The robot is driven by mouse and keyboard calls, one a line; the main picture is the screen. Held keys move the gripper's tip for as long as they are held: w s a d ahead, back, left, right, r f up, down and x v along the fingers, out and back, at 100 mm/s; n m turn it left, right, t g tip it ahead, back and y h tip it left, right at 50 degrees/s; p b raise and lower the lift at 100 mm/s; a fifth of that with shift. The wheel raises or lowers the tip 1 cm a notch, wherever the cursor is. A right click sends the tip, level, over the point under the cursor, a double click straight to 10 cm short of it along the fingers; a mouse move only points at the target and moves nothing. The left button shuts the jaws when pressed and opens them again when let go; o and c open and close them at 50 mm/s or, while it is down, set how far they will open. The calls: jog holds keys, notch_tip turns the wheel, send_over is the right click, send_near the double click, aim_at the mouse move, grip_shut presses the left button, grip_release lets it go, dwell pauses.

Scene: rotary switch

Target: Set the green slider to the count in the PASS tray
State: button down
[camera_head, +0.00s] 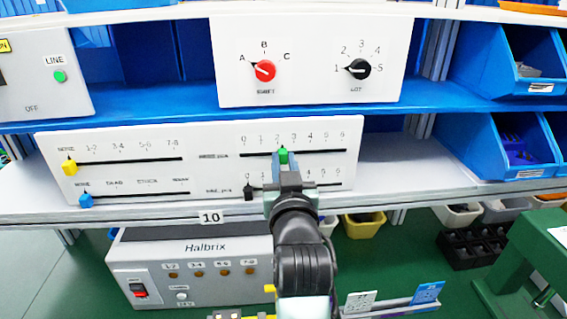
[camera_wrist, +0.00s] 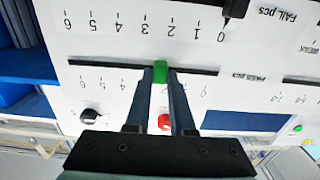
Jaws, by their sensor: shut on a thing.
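The green slider (camera_head: 283,156) sits on the upper right track of the white slider panel (camera_head: 215,165), whose scale runs 0 to 6. It stands near the 2 mark, perhaps slightly toward 3. The track reads "PASS, pcs" in the wrist view, where the green slider (camera_wrist: 160,72) shows upside down. My gripper (camera_head: 284,165) is shut on the green slider; in the wrist view its two fingers (camera_wrist: 160,90) flank it and hide nearby marks. No tray marked PASS can be made out.
The black FAIL slider (camera_head: 248,191) is at 0, just left of my gripper. Yellow (camera_head: 69,166) and blue (camera_head: 86,200) sliders are at the panel's left. A panel with red (camera_head: 264,70) and black (camera_head: 359,68) rotary knobs stands above. Blue bins (camera_head: 513,145) are at right.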

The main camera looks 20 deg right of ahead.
jog(key=shift+w+a, duration=0.1)
jog(key=shift+a, duration=0.35)
jog(key=c, duration=1)
grip_release()
jog(key=shift+o, duration=1.2)
jog(key=shift+d, duration=0.1)
jog(key=b+v, duration=0.3)
jog(key=v, duration=1)
jog(key=shift+r, duration=0.15)
